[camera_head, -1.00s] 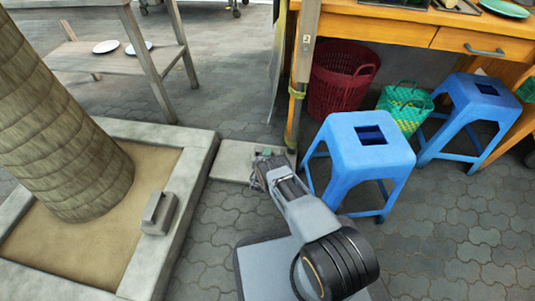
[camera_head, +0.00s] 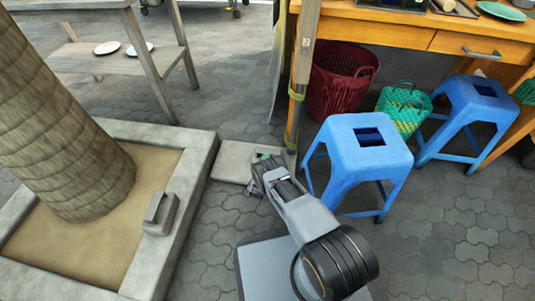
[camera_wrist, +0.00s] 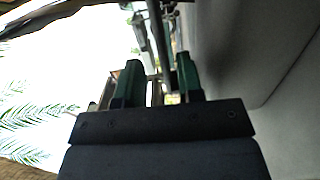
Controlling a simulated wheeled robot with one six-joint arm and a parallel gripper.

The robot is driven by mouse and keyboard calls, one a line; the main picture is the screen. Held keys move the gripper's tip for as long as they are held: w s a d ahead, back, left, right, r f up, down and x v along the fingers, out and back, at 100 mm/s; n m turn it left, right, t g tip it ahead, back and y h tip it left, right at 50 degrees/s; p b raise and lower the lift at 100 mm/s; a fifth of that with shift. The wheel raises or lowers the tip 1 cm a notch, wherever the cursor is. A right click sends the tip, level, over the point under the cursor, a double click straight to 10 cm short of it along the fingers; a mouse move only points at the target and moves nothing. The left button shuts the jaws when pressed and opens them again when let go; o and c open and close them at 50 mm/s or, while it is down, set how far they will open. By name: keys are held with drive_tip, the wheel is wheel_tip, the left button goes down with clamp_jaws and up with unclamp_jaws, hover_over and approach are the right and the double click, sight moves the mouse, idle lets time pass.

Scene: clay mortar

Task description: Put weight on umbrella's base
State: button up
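A small grey block-shaped weight with a raised ridge (camera_head: 160,213) sits on the planter's stone rim, left of my arm. The umbrella's base is a flat pale concrete slab (camera_head: 230,163) on the paving, with the wooden pole rising at its right end. My gripper (camera_head: 264,156) is over the slab's right part, close to the pole, and apart from the weight. In the wrist view, its two green fingers (camera_wrist: 161,80) stand apart with nothing clearly held between them. The weight cannot be made out in the wrist view.
The square planter (camera_head: 193,165) holds a thick trunk (camera_head: 62,120). A blue stool (camera_head: 365,155) stands right of my arm, with a second blue stool (camera_head: 485,100) behind it. A red basket (camera_head: 338,85) and a green basket (camera_head: 405,105) sit near the wooden desk (camera_head: 400,32).

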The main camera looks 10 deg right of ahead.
drive_tip(key=p+v, duration=0.3)
drive_tip(key=v, duration=0.5)
drive_tip(key=w+d+r+m+g+h, duration=0.2)
drive_tip(key=d+r+g+h, duration=0.1)
drive_tip(key=r, duration=0.5)
drive_tip(key=w+d+r+m+g+h, duration=0.2)
drive_tip(key=d+r+m+g+h, duration=0.1)
drive_tip(key=r, duration=0.4)
drive_tip(key=s+d+r+m+g, duration=0.2)
drive_tip(key=r+g, duration=0.2)
drive_tip(key=r, duration=0.3)
drive_tip(key=s+d+r+m+g, duration=0.2)
drive_tip(key=d+r+g, duration=0.1)
drive_tip(key=r, duration=0.4)
drive_tip(key=s+r+m+g+y, duration=0.35)
drive_tip(key=s+r+y, duration=0.25)
drive_tip(key=s+r, duration=0.65)
drive_tip(key=s+a+r+t+y, duration=0.1)
drive_tip(key=s+a+r+y, duration=0.1)
drive_tip(key=s, duration=0.4)
drive_tip(key=s+a+r+t+y, duration=0.2)
drive_tip(key=s+a+r+y, duration=0.1)
drive_tip(key=s+a+y, duration=0.1)
drive_tip(key=shift+s+a+r+y, duration=0.15)
drive_tip(key=shift+s+r+y, duration=0.1)
drive_tip(key=shift+s+y, duration=0.8)
drive_tip(key=shift+s+r, duration=0.1)
drive_tip(key=shift+s, duration=0.05)
